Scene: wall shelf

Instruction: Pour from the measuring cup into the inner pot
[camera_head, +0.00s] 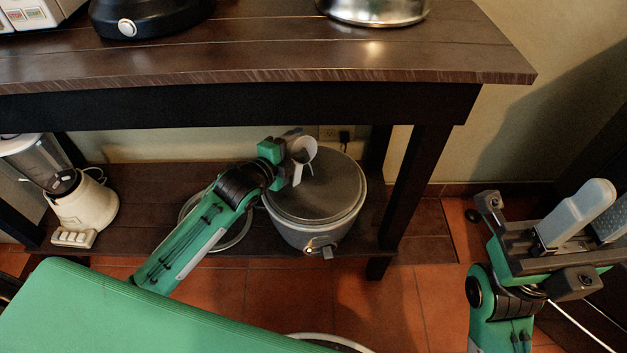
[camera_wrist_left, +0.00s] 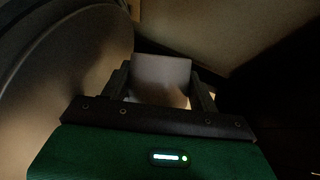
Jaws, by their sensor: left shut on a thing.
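The white measuring cup (camera_head: 304,151) is held by my left gripper (camera_head: 290,162) above the back left part of the round pot. The cup looks tilted, its mouth towards the right; its contents cannot be made out. It also shows pale between the fingers in the left wrist view (camera_wrist_left: 161,72). The inner pot (camera_head: 325,190) appears as a dark grey round area within the light cooker body (camera_head: 312,236) on the lower shelf. In the wrist view, a large round rim (camera_wrist_left: 66,62) fills the left side.
The wooden upper shelf (camera_head: 270,55) overhangs the cooker, with a dark appliance (camera_head: 140,18) and a metal vessel (camera_head: 375,10) on it. A blender (camera_head: 80,205) stands at the lower shelf's left. A round plate or lid (camera_head: 238,238) lies behind my left arm. A shelf leg (camera_head: 408,190) stands right of the cooker.

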